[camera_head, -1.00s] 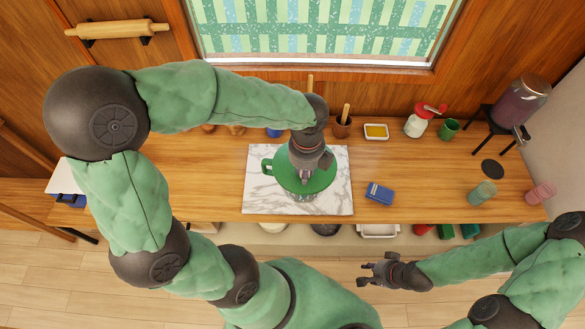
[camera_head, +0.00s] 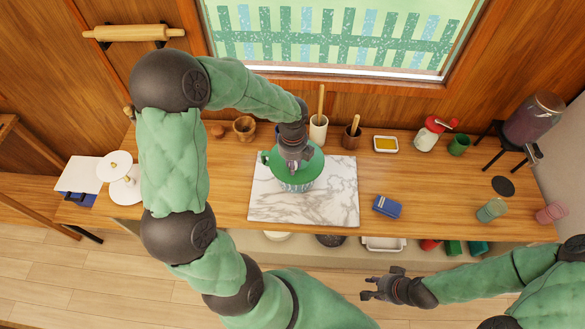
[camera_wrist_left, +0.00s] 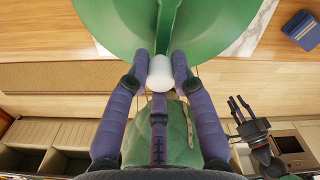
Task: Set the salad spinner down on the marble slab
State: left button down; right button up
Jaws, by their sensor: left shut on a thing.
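The salad spinner (camera_head: 312,165) has a round green lid and a paler ribbed bowl below it. In the head view it appears upright over the back left part of the grey-veined white marble slab (camera_head: 330,205). I cannot tell whether its base touches the slab. My left gripper (camera_head: 296,163) is above the lid. In the left wrist view its fingers (camera_wrist_left: 160,65) are shut on the white handle knob (camera_wrist_left: 160,75) by the green lid (camera_wrist_left: 120,25). My right gripper (camera_head: 368,289) is open and empty in front of the counter.
A blue box (camera_head: 387,207) lies right of the slab. Behind stand a white utensil pot (camera_head: 318,130), a brown pot (camera_head: 351,138) and a dish (camera_head: 386,145). Tumblers (camera_head: 491,210) and a drink dispenser (camera_head: 533,120) are at right. White lidded items (camera_head: 120,170) are at left.

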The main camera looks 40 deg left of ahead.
pick_arm(q)
jog(key=f, duration=0.3)
jog(key=shift+w+a+f, duration=0.2)
jog(key=shift+a+f, duration=0.05)
jog(key=shift+f, duration=0.05)
jog(key=c, duration=1)
grip_release()
jog(key=shift+s+f, duration=0.1)
jog(key=shift+c, duration=0.2)
